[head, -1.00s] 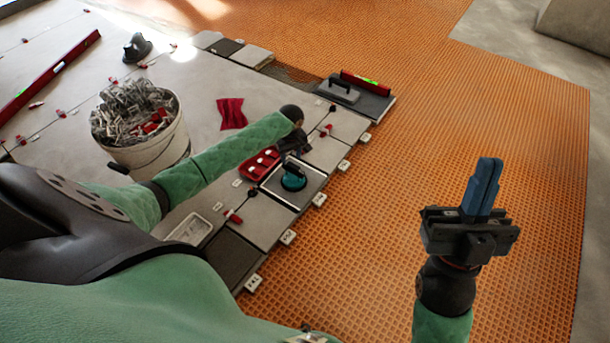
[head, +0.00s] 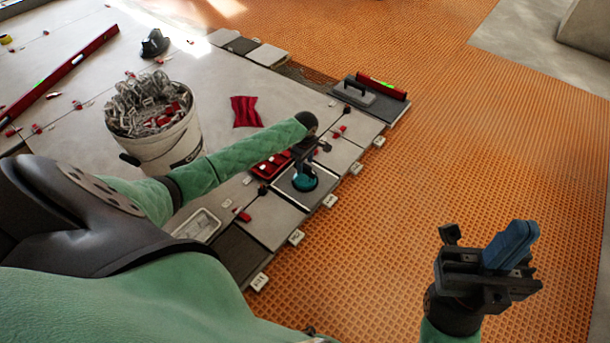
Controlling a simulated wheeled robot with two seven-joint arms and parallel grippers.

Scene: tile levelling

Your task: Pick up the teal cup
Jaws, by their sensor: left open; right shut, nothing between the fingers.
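The teal cup (head: 304,181) sits on a square grey tile near the edge of the laid floor, and I see its round teal body from above. My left gripper (head: 304,163) is open right over the cup, pointing down, and hides its upper part. I cannot tell whether the fingers touch the cup or stand around it. My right gripper (head: 514,244) is shut and empty, its blue fingers together, above the orange mat at the lower right.
A red tray (head: 272,165) lies just left of the cup's tile. A white bucket (head: 165,155) of clips stands further left. The orange matting (head: 450,130) is clear.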

